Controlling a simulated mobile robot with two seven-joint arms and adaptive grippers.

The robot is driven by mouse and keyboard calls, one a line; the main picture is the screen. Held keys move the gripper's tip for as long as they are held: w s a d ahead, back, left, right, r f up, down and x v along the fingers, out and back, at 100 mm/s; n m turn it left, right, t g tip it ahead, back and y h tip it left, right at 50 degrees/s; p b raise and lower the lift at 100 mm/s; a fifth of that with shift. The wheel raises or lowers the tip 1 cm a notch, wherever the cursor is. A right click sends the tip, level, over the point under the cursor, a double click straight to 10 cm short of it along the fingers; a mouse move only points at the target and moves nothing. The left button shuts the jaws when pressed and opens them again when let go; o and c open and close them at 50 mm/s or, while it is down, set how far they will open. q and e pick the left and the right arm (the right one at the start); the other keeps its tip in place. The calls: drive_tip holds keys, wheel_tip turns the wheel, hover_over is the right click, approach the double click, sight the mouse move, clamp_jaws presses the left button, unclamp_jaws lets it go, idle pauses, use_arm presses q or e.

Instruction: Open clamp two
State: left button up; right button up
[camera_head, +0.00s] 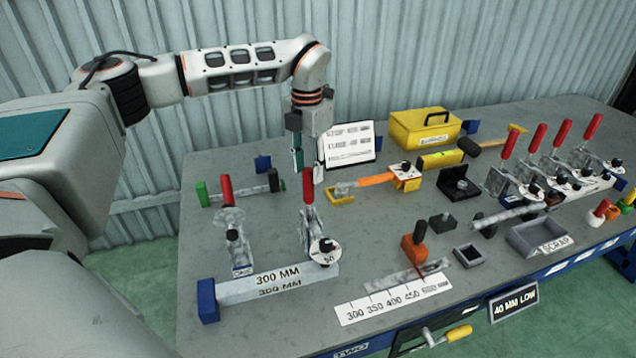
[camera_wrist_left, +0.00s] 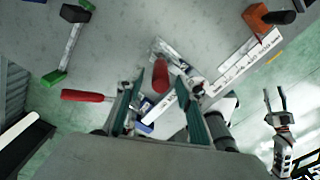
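Clamp two (camera_head: 312,225) is the second toggle clamp along the 300 MM bar, with a round tag at its base. Its red handle (camera_head: 308,187) stands upright; in the left wrist view the handle (camera_wrist_left: 160,75) shows nearly end-on. My left gripper (camera_head: 308,163) points down just above the handle. In the left wrist view its fingers (camera_wrist_left: 160,84) are apart, with the red handle between them in the picture; I see no grip on it. My right gripper (camera_wrist_left: 275,97) shows at the right of the left wrist view, away from the table, with its fingers apart.
A white sign (camera_head: 348,145) stands close behind my left gripper. A bar with a green end (camera_head: 202,194) lies behind clamp one. A ruler strip (camera_head: 395,298) and an orange block (camera_head: 413,248) are to the right.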

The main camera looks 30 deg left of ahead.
sight(308, 192)
use_arm(q)
drive_tip(key=shift+s+f, duration=0.1)
drive_tip(key=shift+f, duration=0.05)
drive_tip(key=shift+s+f, duration=0.2)
drive_tip(key=shift+f, duration=0.3)
drive_tip(key=shift+s+f, duration=0.15)
drive_tip(key=shift+f, duration=0.3)
wheel_tip(308, 192, down, 4)
drive_tip(key=shift+w+r+p, duration=0.1)
drive_tip(key=shift+w+p, duration=0.05)
drive_tip(key=shift+p, duration=0.15)
drive_tip(key=shift+f, duration=0.75)
clamp_jaws()
use_arm(e)
drive_tip(key=shift+s+d+f, duration=0.15)
drive_tip(key=shift+s+f, duration=0.1)
drive_tip(key=shift+s, duration=0.2)
drive_tip(key=shift+s+d+f, duration=0.1)
drive_tip(key=shift+s+f, duration=0.1)
drive_tip(key=shift+s, duration=0.2)
